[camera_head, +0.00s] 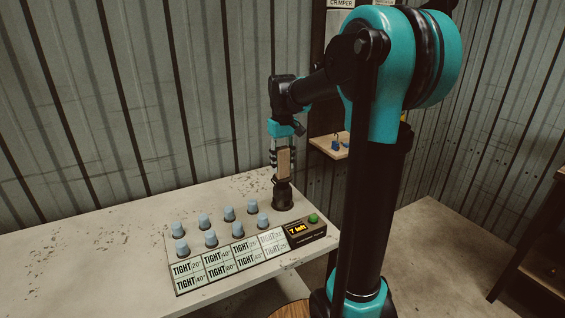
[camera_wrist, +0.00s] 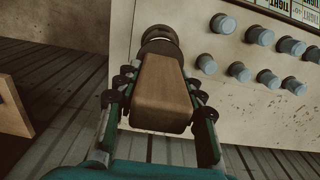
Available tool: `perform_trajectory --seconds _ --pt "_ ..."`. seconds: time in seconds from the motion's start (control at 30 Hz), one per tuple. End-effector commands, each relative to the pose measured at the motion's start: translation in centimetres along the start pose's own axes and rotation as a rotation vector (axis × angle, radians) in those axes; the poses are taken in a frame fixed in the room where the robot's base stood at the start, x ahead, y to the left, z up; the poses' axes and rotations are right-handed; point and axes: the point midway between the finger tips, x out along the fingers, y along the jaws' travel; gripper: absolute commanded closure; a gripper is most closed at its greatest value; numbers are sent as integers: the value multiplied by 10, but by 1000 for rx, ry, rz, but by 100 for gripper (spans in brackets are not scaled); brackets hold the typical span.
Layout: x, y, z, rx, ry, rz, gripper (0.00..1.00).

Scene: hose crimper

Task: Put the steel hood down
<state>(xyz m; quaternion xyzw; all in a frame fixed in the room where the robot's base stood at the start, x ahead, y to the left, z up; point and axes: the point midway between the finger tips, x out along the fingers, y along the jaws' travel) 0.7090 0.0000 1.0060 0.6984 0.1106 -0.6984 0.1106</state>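The steel hood (camera_head: 282,195) is a dark round metal piece with a wooden handle (camera_head: 284,162) standing up from it. It is upright at the back right of the white table, behind the display box. In the wrist view the wooden handle (camera_wrist: 160,92) fills the middle, with the dark ring of the hood (camera_wrist: 162,42) beyond it. My gripper (camera_head: 282,157) comes from above, with its fingers on both sides of the handle, shut on it. The hood's lower edge looks at or very near the tabletop; I cannot tell whether it touches. Anything under it is hidden.
Several blue-grey caps (camera_head: 211,239) stand in two rows left of the hood, above a board of TIGHT labels (camera_head: 220,262). A display box (camera_head: 305,231) reading "7 left" has a green button (camera_head: 313,218). A small wooden shelf (camera_head: 326,147) is behind. The table's left (camera_head: 80,260) is clear.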

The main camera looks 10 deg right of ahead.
Motion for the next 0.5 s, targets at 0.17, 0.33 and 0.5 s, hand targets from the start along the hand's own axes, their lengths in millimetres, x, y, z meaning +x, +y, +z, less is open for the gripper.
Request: perform_trajectory --seconds 0.17,0.33,0.5 --pt "0 0 0 0 0 0 41" --pt "0 0 0 0 0 0 41" --pt "-3 0 0 0 0 0 41"
